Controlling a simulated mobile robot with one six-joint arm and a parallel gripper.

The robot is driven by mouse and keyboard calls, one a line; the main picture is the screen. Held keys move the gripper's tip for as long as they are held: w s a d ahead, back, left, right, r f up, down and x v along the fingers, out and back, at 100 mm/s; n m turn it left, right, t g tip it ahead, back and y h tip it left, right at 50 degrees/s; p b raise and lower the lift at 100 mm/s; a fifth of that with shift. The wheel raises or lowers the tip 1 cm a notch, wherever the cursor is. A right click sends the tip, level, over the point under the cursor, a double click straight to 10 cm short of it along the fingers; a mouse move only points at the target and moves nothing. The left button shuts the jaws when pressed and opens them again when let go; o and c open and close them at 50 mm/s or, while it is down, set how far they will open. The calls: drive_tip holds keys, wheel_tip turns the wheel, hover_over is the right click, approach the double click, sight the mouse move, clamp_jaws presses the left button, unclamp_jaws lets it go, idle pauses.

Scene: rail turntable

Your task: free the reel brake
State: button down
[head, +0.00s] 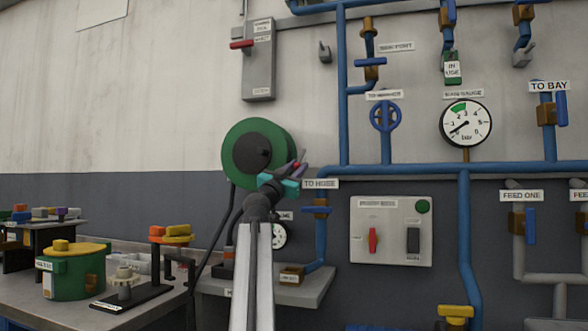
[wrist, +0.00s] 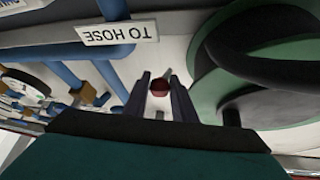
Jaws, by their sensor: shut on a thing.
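The hose reel (head: 237,143) is a green disc with a black hub on the wall, left of the blue pipes. It also fills the right of the wrist view (wrist: 207,98) as green and black rings. My gripper (head: 300,172) is at the reel's lower right edge. In the wrist view my gripper (wrist: 159,88) is shut on the red knob (wrist: 160,84) of the reel brake, which sits between the fingertips. A bit of the red knob (head: 298,164) shows in the head view. The rest of the brake lever is hidden.
Blue pipes (head: 344,110) run close to the right of my gripper, with a "TO HOSE" sign (head: 320,184) beside it. A bench (head: 100,312) with a green pot (head: 75,278) stands at lower left. A grey shelf (head: 310,290) lies below.

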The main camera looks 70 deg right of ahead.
drive_tip(key=shift+s+f, duration=0.1)
drive_tip(key=shift+f, duration=0.1)
drive_tip(key=c, duration=1.5)
unclamp_jaws()
drive_tip(key=shift+d, duration=0.1)
drive_tip(key=shift+o, duration=0.2)
drive_tip(key=shift+r, duration=0.1)
drive_tip(key=shift+a, duration=0.2)
drive_tip(key=p+v, duration=0.2)
drive_tip(key=v, duration=1.1)
drive_tip(key=shift+a+f, duration=0.25)
